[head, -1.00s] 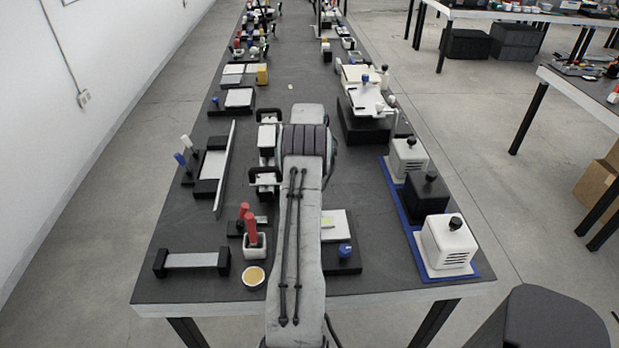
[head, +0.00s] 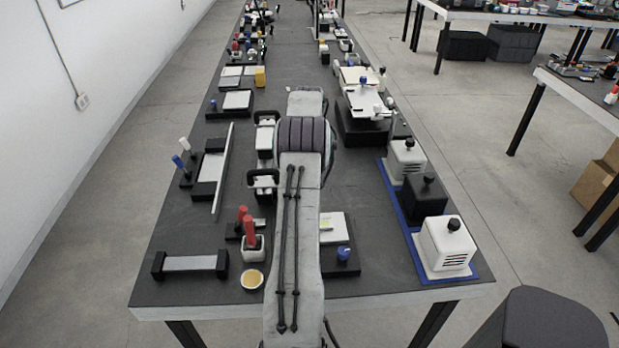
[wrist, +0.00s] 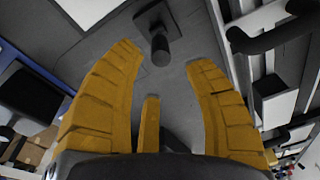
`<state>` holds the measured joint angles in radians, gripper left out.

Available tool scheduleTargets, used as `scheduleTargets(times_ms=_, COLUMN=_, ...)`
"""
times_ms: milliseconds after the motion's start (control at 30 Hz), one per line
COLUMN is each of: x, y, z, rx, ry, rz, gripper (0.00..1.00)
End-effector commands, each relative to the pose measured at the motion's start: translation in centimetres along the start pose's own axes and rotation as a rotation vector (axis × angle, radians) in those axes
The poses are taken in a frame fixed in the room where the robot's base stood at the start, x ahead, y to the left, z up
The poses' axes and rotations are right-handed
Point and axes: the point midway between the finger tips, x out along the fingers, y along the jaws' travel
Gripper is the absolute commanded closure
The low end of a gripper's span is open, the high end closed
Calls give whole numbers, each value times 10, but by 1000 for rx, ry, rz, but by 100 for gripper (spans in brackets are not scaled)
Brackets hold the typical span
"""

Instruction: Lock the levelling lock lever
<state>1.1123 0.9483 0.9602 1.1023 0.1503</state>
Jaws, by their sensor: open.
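My gripper (wrist: 165,95) is open in the wrist view, with its yellow ribbed fingers spread wide and nothing between them. A dark lever-like part with a round knob end (wrist: 160,48) stands just beyond the fingertips, near the middle of the gap and apart from them. It looks like the levelling lock lever, but I cannot be sure. It sits on a dark grey surface (wrist: 110,30). In the head view my own arm covers the gripper and the area around it, so I cannot make out the lever there.
White blocks with black handles (head: 265,138) stand left of my arm; a black handle (wrist: 265,38) shows close at right in the wrist view. A blue mat (head: 410,215) with boxes lies at right. A red-handled tool (head: 249,230) and small bowl (head: 252,279) stand near the front.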

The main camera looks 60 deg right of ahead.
Motion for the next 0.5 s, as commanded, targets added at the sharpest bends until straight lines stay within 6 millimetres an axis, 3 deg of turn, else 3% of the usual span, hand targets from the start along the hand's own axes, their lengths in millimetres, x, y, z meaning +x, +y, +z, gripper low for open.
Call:
scheduleTargets(times_ms=200, x=-36, y=0, z=0, rx=0, ry=1, rz=0, gripper=53)
scheduleTargets(times_ms=500, x=-61, y=0, z=0, rx=0, ry=1, rz=0, gripper=53)
